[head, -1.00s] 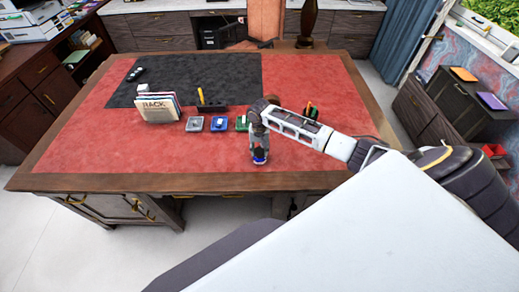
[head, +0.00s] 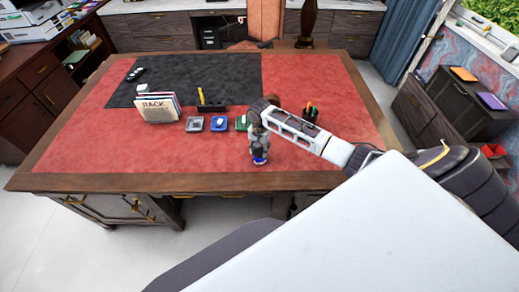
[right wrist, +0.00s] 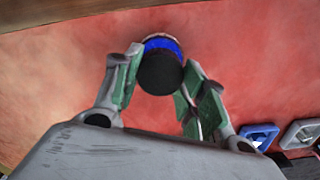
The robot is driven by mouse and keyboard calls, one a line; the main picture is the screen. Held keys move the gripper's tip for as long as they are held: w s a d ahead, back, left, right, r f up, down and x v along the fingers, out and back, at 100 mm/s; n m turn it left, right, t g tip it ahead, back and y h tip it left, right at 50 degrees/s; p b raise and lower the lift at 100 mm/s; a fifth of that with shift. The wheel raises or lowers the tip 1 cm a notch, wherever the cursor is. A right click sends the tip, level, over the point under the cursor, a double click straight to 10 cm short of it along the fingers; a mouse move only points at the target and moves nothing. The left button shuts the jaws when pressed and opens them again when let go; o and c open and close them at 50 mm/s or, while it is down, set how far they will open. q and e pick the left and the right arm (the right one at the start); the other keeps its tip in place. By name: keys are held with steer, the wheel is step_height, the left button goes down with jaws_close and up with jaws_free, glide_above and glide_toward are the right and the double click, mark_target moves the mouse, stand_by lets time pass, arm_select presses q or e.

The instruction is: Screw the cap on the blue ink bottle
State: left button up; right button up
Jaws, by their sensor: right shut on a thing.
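The blue ink bottle (head: 260,161) stands near the front edge of the red leather desk top. In the right wrist view the blue bottle (right wrist: 164,44) shows behind a round black cap (right wrist: 160,74). My right gripper (head: 258,148) is over the bottle, pointing down. In the right wrist view its two green-padded fingers (right wrist: 162,66) are on either side of the cap and shut on it. The cap is lined up over the bottle top. I cannot tell whether its thread is engaged. My left gripper is not in view.
A grey dish (head: 194,124), a blue dish (head: 220,123) and a green item (head: 242,123) stand left of the gripper. Books (head: 157,108) and a pen holder (head: 210,108) are farther back. The front left desk top (head: 110,160) is clear.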

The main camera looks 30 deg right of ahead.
steer(key=shift+s+f+m, duration=0.1)
steer(key=shift+m, duration=1.5)
steer(key=shift+m, duration=2)
steer(key=shift+m, duration=0.3)
steer(key=shift+m, duration=1.7)
steer(key=shift+m, duration=0.3)
steer(key=shift+m, duration=1.7)
